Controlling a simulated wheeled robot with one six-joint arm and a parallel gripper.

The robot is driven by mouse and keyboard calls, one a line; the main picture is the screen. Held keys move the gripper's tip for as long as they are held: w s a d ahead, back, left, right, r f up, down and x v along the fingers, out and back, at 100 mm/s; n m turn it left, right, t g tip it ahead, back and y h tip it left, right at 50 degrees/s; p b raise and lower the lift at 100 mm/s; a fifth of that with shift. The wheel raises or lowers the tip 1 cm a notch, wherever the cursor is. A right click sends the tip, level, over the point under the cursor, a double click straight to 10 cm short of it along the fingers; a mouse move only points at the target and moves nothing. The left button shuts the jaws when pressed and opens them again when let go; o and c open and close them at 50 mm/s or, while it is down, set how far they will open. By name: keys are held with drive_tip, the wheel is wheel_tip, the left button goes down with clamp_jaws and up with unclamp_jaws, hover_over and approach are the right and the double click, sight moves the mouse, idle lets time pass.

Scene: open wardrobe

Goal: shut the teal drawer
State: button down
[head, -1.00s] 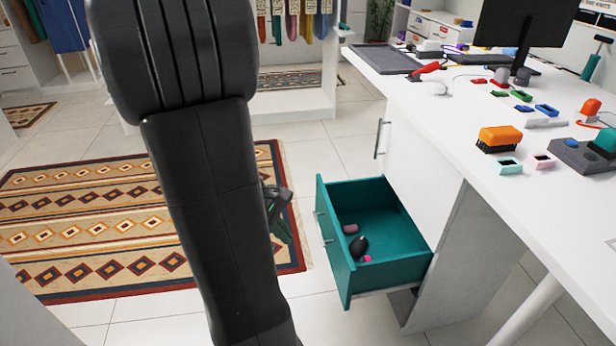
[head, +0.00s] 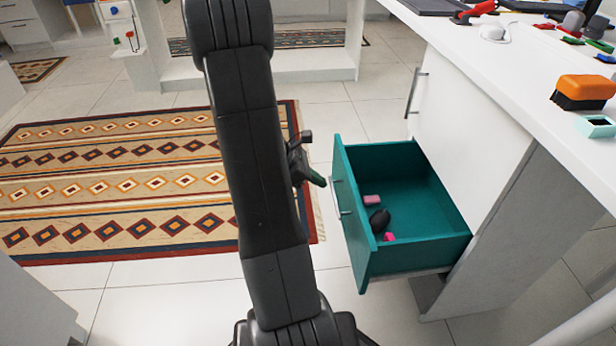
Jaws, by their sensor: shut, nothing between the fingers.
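The teal drawer (head: 364,258) stands pulled out from the white desk cabinet (head: 468,125), with its front facing left toward my arm. Inside it lie a pink block, a dark rounded object (head: 379,221) and a small bright pink piece. A metal handle shows on the drawer's front. My gripper (head: 318,179) is shut and empty, just left of the drawer front near its upper part. A small gap seems to lie between them, but I cannot tell for sure whether they touch. My arm hides part of the gripper.
The desk top (head: 545,75) above holds an orange brush (head: 583,90), a light teal tray and other small items. A patterned rug (head: 120,185) lies on the tiled floor at the left. Bare floor lies in front of the drawer.

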sight(349, 190)
drive_tip(key=d, duration=0.1)
drive_tip(key=d+f+b, duration=0.1)
drive_tip(key=d, duration=0.1)
drive_tip(key=d+f, duration=0.1)
drive_tip(key=d, duration=0.1)
drive_tip(key=shift+w+f+b, duration=0.1)
drive_tip(key=shift+b, duration=0.3)
drive_tip(key=shift+d, duration=0.55)
drive_tip(key=w+d, duration=0.1)
drive_tip(key=d, duration=2.5)
drive_tip(key=shift+r, duration=0.2)
drive_tip(key=shift+r, duration=0.1)
